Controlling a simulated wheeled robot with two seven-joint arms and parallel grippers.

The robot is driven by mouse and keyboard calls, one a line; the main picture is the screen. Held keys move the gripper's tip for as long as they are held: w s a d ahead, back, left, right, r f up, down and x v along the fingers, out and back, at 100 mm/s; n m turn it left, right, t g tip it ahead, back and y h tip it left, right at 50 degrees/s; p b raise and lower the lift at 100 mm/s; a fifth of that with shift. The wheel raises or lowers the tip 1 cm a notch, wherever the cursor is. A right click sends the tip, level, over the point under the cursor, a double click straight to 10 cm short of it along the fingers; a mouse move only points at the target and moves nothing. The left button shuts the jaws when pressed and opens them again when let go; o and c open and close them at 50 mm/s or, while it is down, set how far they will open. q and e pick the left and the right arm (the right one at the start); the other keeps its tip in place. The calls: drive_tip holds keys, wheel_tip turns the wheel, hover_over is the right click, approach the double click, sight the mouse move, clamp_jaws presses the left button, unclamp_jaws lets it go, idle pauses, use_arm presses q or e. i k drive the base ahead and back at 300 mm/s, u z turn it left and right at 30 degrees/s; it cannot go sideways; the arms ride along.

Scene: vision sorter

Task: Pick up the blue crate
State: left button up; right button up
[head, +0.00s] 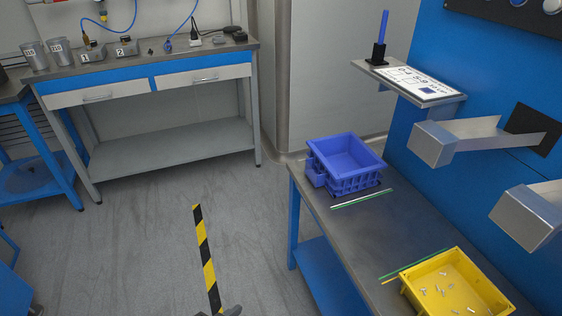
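The blue crate (343,172) sits upright near the far end of the metal-topped bench on the right. Its inside looks empty from here. No gripper is seen on it or touching it. Neither my left nor my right gripper can be made out in the head view; only a small grey piece shows at the bottom edge, and I cannot tell what it is.
A yellow crate (412,291) with several small parts stands nearer on the same bench (393,228). Metal chutes (447,145) jut from the blue wall above. A shelf (400,75) holds a printed card. A workbench (151,77) stands at the back left. The floor between is clear, with striped tape.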

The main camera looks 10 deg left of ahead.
sight(343, 163)
drive_tip(key=u, duration=1.6)
drive_tip(key=i, duration=2.75)
drive_tip(key=z, duration=1.7)
